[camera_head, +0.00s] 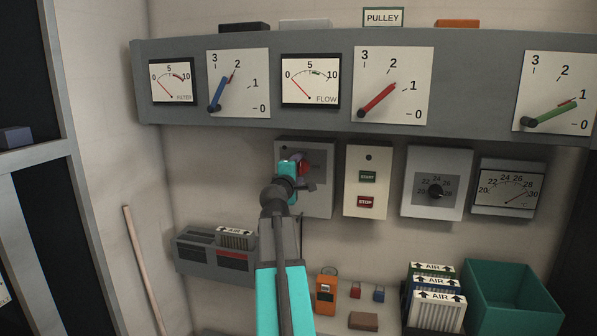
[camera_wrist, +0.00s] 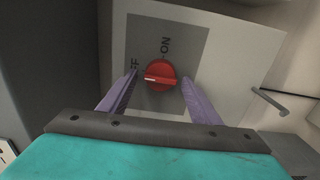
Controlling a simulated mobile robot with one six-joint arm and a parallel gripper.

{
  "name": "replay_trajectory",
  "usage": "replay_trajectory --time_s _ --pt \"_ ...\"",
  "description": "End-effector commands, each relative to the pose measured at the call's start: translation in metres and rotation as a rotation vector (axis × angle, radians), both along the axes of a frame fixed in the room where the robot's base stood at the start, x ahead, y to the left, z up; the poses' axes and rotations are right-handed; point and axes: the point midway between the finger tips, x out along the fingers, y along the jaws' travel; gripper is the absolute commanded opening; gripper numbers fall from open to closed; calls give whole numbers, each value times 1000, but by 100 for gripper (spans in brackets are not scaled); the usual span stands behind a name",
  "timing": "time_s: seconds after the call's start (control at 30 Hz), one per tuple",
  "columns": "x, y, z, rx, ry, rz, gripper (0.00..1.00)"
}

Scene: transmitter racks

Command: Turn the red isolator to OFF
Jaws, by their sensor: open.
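The red isolator (camera_wrist: 160,76) is a round rotary knob on a dark grey plate, on the front of a light grey box (camera_wrist: 225,62). "ON" is printed above the knob; the lettering to its left is partly covered by a finger, with "F" showing. A pale bar on the knob lies roughly crosswise in the wrist view. My gripper (camera_wrist: 160,80) is open, with one purple finger on each side of the knob; I cannot tell if they touch it. In the head view my gripper (camera_head: 290,170) partly hides the isolator (camera_head: 303,168) and its box (camera_head: 320,201).
A START/STOP box (camera_head: 368,155), a dial box (camera_head: 437,210) and a gauge (camera_head: 507,200) are to the right. The gauge panel (camera_head: 330,120) overhangs above. A small handle (camera_wrist: 268,103) sticks out at the box's right side. Filters (camera_head: 437,310) and a green bin (camera_head: 512,305) stand lower right.

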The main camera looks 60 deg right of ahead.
Motion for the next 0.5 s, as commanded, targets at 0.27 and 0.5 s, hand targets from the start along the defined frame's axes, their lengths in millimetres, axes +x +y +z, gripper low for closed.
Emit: replay_trajectory --time_s 0.27,0.5 --pt "-7 21 -2 0 -1 1 57" --pt "-16 47 -2 0 -1 0 57"
